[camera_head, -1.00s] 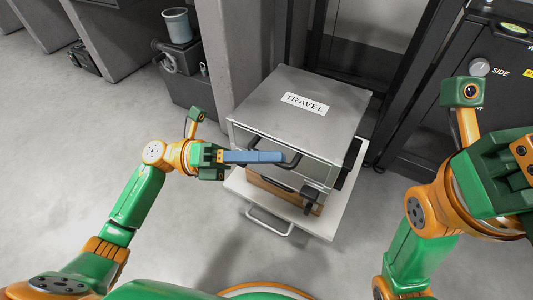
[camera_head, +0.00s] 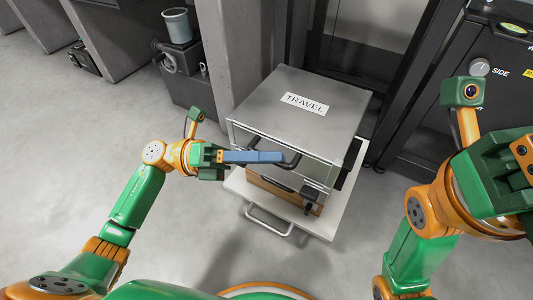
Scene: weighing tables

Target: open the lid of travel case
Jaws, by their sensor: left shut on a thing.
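The travel case is a grey box with a "TRAVEL" label on its flat lid (camera_head: 325,95), standing on a pale table in the middle of the view. A dark handle (camera_head: 292,160) is on the front of the case. My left gripper (camera_head: 265,157), with blue fingers, reaches in from the left and is shut on this handle. The fingers hide part of it. A dark latch (camera_head: 312,191) shows at the front right. I cannot tell clearly whether the lid's front edge is raised. My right gripper (camera_head: 505,175) is at the right edge, away from the case, its fingertips not clearly seen.
The pale table (camera_head: 240,186) has a metal handle (camera_head: 270,222) at its front. A grey pillar (camera_head: 238,50) stands close behind the case on the left. A dark cabinet (camera_head: 430,110) is at the right.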

